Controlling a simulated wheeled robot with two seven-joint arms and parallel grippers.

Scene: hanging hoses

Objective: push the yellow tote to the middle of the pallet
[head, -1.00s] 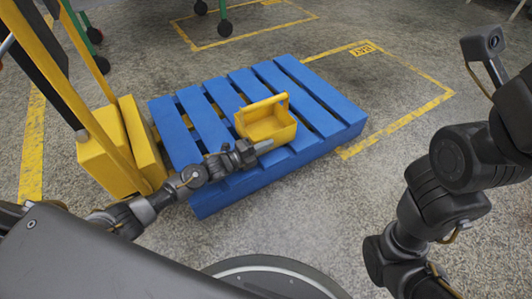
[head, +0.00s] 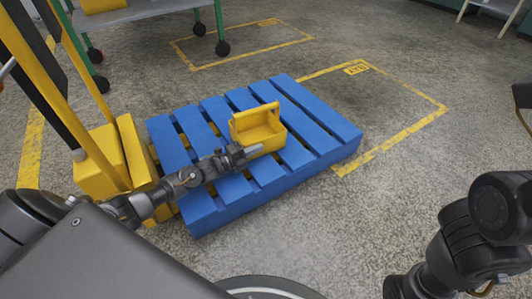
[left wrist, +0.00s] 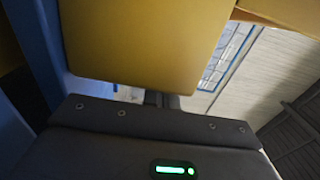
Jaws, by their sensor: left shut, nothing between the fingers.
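The yellow tote (head: 262,136), an open box with a raised handle, stands upright on the blue pallet (head: 318,122), close to its middle and slightly right in the head view. My left gripper (head: 254,150) is shut and empty, low over the slats at the tote's near side. Its fingertips appear to be against the tote's near wall, though exact contact is hard to tell. In the left wrist view a yellow wall (left wrist: 145,40), seemingly the tote's, fills the top centre just beyond the fingers (left wrist: 165,100).
A yellow stacker-like machine (head: 112,160) stands at the pallet's left end. A wheeled cart (head: 150,18) is behind. Yellow floor markings (head: 405,146) lie to the right, around clear floor. The pallet's right slats are bare.

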